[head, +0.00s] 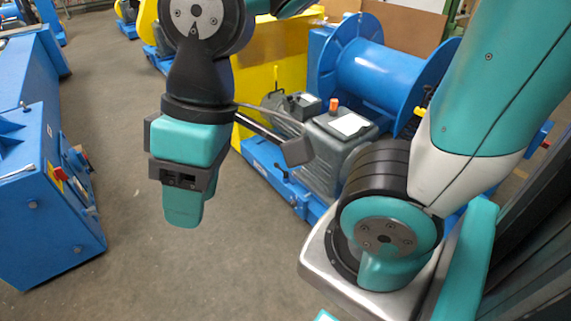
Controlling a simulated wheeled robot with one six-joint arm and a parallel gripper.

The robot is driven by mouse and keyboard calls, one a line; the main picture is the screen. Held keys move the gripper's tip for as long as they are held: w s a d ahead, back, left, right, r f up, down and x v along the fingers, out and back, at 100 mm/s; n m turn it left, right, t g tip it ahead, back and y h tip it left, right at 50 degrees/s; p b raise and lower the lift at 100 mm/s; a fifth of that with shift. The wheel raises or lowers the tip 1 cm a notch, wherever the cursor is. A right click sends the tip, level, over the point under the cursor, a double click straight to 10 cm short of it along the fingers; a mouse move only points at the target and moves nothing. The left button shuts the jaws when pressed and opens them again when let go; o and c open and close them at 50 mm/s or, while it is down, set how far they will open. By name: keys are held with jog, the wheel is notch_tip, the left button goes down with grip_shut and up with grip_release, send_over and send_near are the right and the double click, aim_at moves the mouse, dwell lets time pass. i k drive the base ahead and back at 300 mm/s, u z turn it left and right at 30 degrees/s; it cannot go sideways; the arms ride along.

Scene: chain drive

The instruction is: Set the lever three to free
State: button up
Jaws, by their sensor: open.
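My gripper (183,208) hangs in front of the grey floor at the left centre of the head view, pointing down and empty. It is seen from the side, so the gap between its fingers is hidden. It appears apart from everything around it. I cannot tell which part is lever three, and no number is readable. A small red switch (57,173) on a yellow plate sits on the blue machine (50,235) at left. A small orange-red part (333,105) stands on the grey motor box at right centre.
A blue cable drum (372,62) and a yellow housing (270,55) stand behind the grey motor box (338,138), on a blue frame. Open floor (130,225) lies between the left machine and this frame. My arm covers the right side.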

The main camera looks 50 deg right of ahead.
aim_at(286, 174)
jog(key=i, duration=2.1)
jog(key=z, duration=1.65)
jog(key=i, duration=0.5)
jog(key=z, duration=0.1)
